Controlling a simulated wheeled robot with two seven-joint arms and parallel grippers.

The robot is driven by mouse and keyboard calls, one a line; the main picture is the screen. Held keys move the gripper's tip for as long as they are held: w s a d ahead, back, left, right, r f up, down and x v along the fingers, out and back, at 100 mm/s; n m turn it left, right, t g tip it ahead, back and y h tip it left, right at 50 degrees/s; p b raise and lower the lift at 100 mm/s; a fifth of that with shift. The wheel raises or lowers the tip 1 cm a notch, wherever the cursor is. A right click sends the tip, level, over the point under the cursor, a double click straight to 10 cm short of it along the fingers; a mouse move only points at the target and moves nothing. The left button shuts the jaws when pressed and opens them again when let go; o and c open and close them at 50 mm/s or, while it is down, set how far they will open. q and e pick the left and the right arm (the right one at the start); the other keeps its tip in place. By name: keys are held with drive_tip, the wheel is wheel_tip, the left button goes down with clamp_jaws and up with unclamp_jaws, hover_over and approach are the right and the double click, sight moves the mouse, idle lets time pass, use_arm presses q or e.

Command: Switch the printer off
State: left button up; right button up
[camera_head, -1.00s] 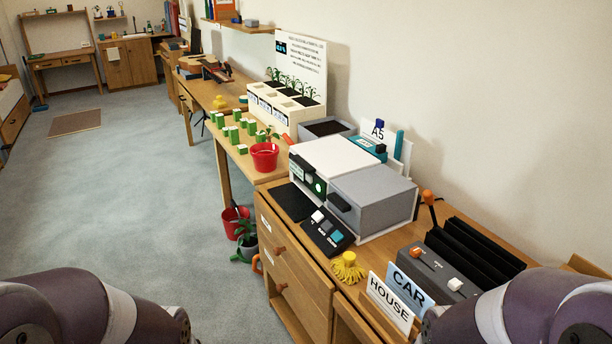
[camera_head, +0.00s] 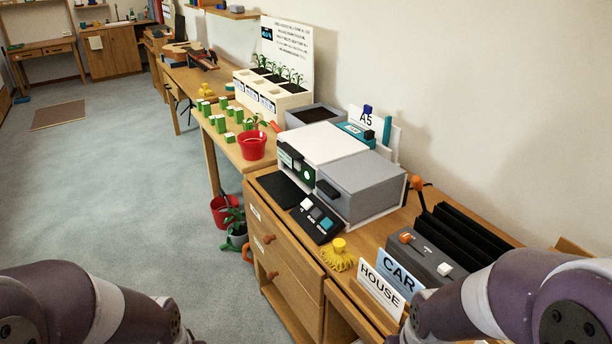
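The printer (camera_head: 362,184) is a white and grey box on the wooden cabinet by the wall. Its left part has a white top, and its right part is a grey block with a dark handle. A round green button or light (camera_head: 308,174) shows on its dark front panel. A black keypad (camera_head: 316,219) with white, grey and teal keys sits in front of it. A flat black pad (camera_head: 281,189) lies to its left. Both my arms come in at the bottom corners, short of the cabinet top's printer area. Both grippers are out of view.
A red pot (camera_head: 252,146) and green blocks stand left. Grey floor (camera_head: 120,190) is clear at left.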

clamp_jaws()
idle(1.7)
